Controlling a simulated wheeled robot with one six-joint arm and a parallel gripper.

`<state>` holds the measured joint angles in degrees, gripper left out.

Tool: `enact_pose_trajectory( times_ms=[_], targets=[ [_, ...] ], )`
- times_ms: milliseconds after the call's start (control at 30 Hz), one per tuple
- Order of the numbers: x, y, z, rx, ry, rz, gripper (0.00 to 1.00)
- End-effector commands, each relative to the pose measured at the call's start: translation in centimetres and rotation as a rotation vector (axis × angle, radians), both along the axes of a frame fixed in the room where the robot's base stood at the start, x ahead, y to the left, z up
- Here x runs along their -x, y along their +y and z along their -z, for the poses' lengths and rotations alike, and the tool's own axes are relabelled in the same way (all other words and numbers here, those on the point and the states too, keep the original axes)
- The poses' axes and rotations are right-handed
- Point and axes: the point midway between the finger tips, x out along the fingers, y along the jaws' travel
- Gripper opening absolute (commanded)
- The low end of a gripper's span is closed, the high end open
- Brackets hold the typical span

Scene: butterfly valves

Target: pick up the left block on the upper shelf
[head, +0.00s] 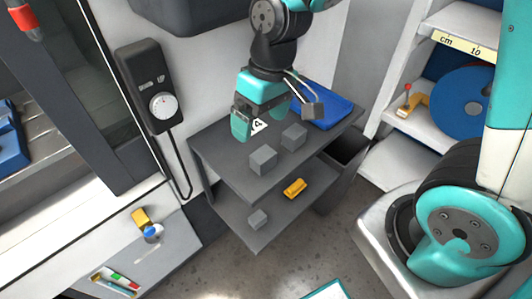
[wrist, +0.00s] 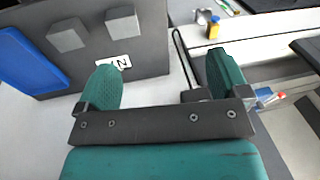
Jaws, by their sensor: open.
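The left block (head: 263,161) is a grey cube near the front edge of the dark grey upper shelf (head: 222,152). A second grey block (head: 294,136) sits behind it to the right. In the wrist view the left block (wrist: 123,22) is at the top, and the other block (wrist: 67,35) is nearer the blue tray. My gripper (head: 257,118) is above the back left part of the shelf, behind both blocks, apart from them. Its teal fingers (wrist: 163,64) are spread with nothing between them.
A blue tray (head: 334,111) lies at the back right of the upper shelf. A white number label (head: 259,125) is near my gripper. The lower shelf holds a yellow object (head: 295,188) and a small grey block (head: 258,218). A wall box with a dial (head: 163,105) stands left.

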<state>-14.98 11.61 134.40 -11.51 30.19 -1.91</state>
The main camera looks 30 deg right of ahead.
Motion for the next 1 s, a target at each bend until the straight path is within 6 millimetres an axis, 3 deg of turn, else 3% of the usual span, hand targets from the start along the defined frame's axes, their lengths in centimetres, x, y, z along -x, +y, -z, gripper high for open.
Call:
enact_pose_trajectory(
  times_ms=[100,300,700,1000],
  targets=[
    [-3.2,-1.3,3.7,0.086,0.019,0.049,0.94],
    [-5.5,-2.7,7.6,0.167,0.020,0.082,0.94],
    [-5.8,-3.0,13.9,0.184,0.021,0.085,0.94],
    [-5.8,-3.0,16.7,0.183,0.021,0.086,0.94]
  ],
)
